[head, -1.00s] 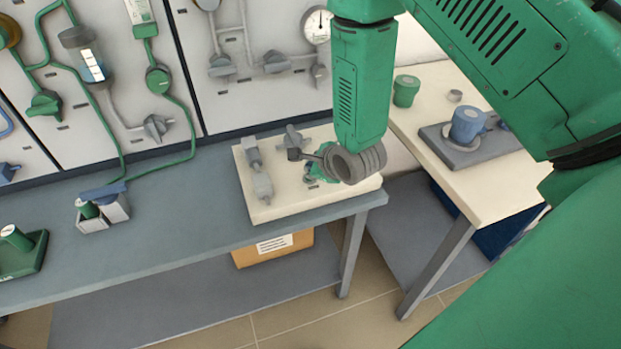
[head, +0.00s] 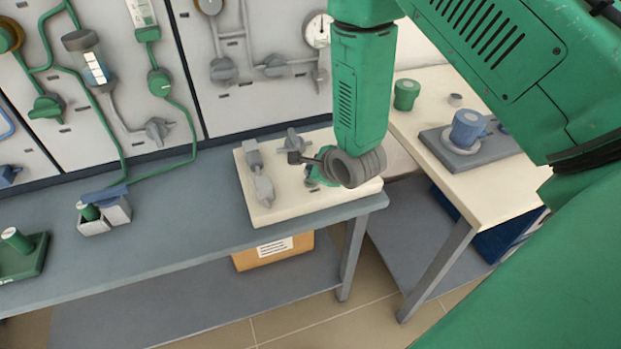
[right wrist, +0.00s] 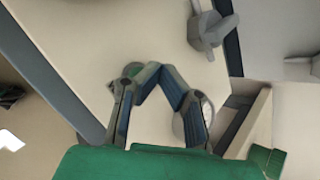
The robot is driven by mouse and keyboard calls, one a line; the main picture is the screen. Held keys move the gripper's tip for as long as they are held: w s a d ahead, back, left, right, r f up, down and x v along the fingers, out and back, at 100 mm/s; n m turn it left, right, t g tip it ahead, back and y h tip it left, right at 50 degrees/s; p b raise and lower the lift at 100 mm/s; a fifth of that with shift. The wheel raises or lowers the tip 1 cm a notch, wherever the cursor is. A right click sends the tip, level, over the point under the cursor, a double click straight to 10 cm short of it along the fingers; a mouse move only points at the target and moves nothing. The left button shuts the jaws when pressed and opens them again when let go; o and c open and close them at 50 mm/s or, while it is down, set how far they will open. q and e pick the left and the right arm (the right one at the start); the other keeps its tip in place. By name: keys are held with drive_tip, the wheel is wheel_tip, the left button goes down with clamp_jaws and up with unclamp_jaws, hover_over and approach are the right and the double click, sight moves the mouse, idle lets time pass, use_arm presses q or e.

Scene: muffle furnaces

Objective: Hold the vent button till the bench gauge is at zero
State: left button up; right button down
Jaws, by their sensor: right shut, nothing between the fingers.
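My right gripper (right wrist: 157,68) is shut and empty, its two fingers meeting over the cream board (head: 288,212) on the bench. In the head view the fingers are mostly hidden by my own wrist. In the right wrist view a small round green part (right wrist: 133,68), which looks like the vent button, sits right beside and partly behind the fingertips. I cannot tell whether they touch or press it. A round white-faced gauge (right wrist: 207,112) shows partly behind one finger; its needle is too small to read. My left gripper is not in view.
On the board are a grey valve (head: 292,138) and grey fittings (head: 263,188). A wall dial (head: 317,30) hangs on the panel behind. The right-hand table holds a green cup (head: 406,94) and a blue pot (head: 467,127). The bench middle is largely clear.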

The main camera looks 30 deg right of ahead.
drive_tip(key=shift+a, duration=0.1)
drive_tip(key=shift+f, duration=0.1)
drive_tip(key=shift+f, duration=0.25)
idle(0.3)
drive_tip(key=shift+f+b, duration=0.4)
drive_tip(key=shift+f, duration=0.05)
idle(0.5)
drive_tip(key=shift+r, duration=0.1)
idle(1.9)
drive_tip(key=shift+r+p, duration=0.8)
